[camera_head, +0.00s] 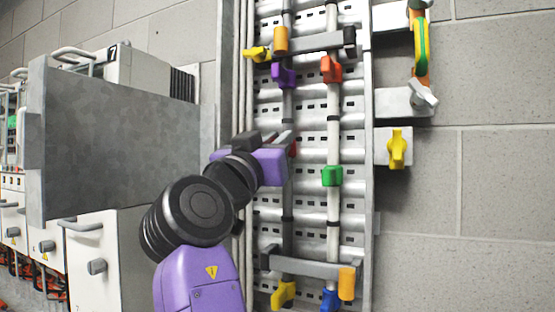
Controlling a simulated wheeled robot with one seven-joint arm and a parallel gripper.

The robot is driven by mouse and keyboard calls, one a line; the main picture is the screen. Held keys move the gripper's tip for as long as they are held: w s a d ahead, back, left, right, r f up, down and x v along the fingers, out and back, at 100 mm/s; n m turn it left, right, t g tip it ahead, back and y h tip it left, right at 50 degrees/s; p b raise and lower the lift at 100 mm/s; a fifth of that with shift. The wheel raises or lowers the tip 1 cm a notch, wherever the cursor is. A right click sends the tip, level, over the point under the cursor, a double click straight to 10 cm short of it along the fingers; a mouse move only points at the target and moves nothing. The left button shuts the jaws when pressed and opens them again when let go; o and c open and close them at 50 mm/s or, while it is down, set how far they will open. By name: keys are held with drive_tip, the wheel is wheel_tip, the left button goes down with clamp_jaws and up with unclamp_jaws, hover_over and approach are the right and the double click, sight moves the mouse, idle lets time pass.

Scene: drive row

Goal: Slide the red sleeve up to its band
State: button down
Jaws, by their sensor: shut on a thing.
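My gripper (283,143) reaches in from the lower left to the left rod (288,200) of the tall grey panel. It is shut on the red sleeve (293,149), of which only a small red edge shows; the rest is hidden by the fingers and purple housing. A dark band (288,92) circles the left rod above my gripper, below a purple sleeve. The sleeve sits below that band, with a stretch of rod between them. Another dark band (288,218) is lower on the same rod. I cannot tell which band belongs to the red sleeve.
The right rod carries an orange-red sleeve (331,69), a green one (332,176) and a blue one (330,299). Grey crossbars (312,43) span the rods at top and bottom. A large grey box (120,135) stands left of my arm, before white cabinets.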

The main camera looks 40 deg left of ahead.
drive_tip(key=shift+s+r+p, duration=0.1)
drive_tip(key=shift+r+p, duration=0.2)
drive_tip(key=shift+r, duration=1.55)
drive_tip(key=c, duration=1.4)
unclamp_jaws()
drive_tip(key=shift+f, duration=0.1)
drive_tip(key=shift+s+f, duration=0.1)
drive_tip(key=shift+f, duration=0.05)
drive_tip(key=b+v, duration=0.3)
drive_tip(key=v, duration=0.4)
drive_tip(key=shift+s, duration=0.2)
